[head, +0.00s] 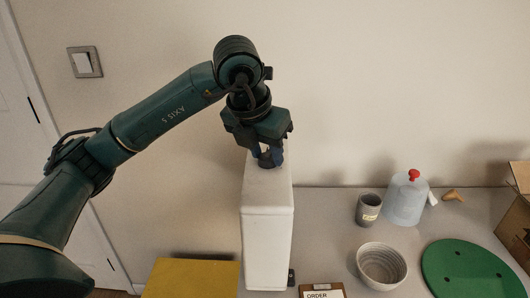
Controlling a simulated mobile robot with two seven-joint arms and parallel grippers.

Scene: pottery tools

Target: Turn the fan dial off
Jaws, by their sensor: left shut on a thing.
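A tall white box-shaped unit (266,225), which looks like the fan's housing, stands upright at the left end of the grey table. My left gripper (269,163) points down at its top, near the back, with its fingers closed. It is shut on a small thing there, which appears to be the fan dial. The dial is mostly hidden by the fingers, so its setting cannot be read. My right gripper is not in view.
A yellow surface (190,278) is at lower left. A cardboard box (516,230) is at the right edge.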

